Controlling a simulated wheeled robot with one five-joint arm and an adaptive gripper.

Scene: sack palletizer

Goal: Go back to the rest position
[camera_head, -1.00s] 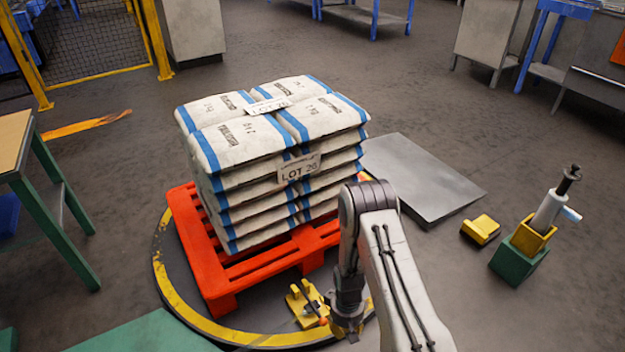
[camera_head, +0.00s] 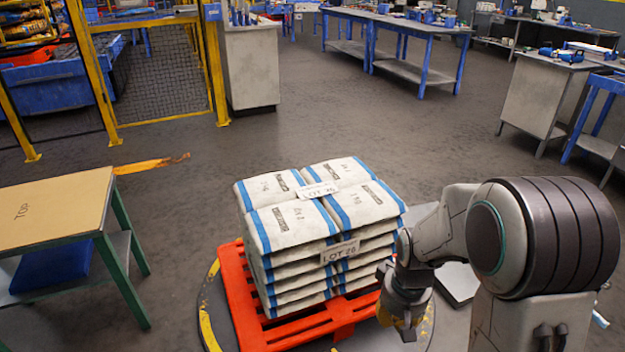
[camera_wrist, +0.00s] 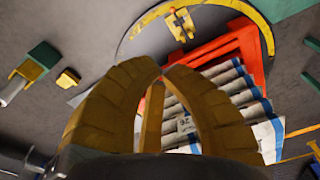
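My gripper (camera_head: 408,332) hangs at the right front of the sack stack in the head view, partly cut off by the frame's lower area. In the wrist view its two yellow ribbed fingers (camera_wrist: 163,72) curve together with their tips meeting, and nothing shows held between them. My arm is bent, with a large dark joint close to the head camera. White sacks with blue stripes (camera_head: 315,225) stand in layers on a red pallet (camera_head: 238,300), with LOT 26 labels on top and front. The stack also shows behind the fingers in the wrist view (camera_wrist: 235,85).
The pallet stands on a round plate with a yellow rim (camera_head: 208,325). A table with a green frame (camera_head: 45,215) is at left. A yellow mesh fence (camera_head: 165,75) and blue workbenches (camera_head: 395,40) stand behind.

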